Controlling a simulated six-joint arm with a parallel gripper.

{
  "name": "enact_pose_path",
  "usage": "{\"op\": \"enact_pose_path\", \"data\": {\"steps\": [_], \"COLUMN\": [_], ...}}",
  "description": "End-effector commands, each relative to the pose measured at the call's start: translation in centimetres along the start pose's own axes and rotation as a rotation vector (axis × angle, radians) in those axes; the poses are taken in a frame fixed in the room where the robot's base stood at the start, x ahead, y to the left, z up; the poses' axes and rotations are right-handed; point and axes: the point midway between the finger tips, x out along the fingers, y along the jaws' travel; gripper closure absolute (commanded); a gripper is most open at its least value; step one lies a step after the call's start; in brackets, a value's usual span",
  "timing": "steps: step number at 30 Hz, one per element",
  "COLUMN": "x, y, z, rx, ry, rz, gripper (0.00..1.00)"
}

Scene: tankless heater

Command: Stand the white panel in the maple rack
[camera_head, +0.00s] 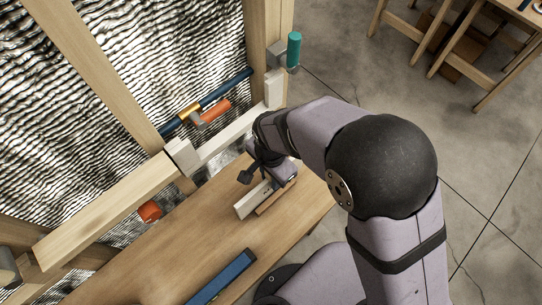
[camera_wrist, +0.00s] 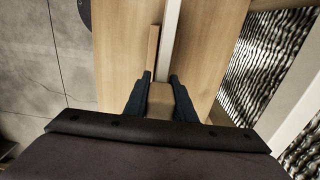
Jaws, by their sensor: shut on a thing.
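The white panel (camera_head: 251,202) shows as a pale, narrow upright piece near the right end of the wooden bench. In the wrist view it is a thin white strip (camera_wrist: 171,40) running away from between my fingertips. The maple rack (camera_head: 276,197) is a low wooden piece close beside the panel; its edge also shows left of the strip in the wrist view (camera_wrist: 153,48). My gripper (camera_wrist: 160,78) is shut on the near part of the panel. A tan surface shows between the fingers. I cannot tell whether the panel's lower edge is in a slot.
A blue bar (camera_head: 222,277) lies on the bench (camera_head: 185,245) toward the front. Behind the bench stands a timber frame with a blue pipe (camera_head: 226,87), an orange-handled valve (camera_head: 214,111) and a teal-handled one (camera_head: 294,49). Bare bench top lies left of the panel.

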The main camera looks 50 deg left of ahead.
Motion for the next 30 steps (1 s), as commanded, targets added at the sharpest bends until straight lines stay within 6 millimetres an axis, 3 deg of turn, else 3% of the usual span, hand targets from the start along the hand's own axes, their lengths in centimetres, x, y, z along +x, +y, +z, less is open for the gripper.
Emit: {"op": "enact_pose_path", "data": {"steps": [30], "x": [1.4], "y": [0.0], "z": [0.0], "rx": [0.000], "ry": [0.000], "rz": [0.000], "gripper": [1.00]}}
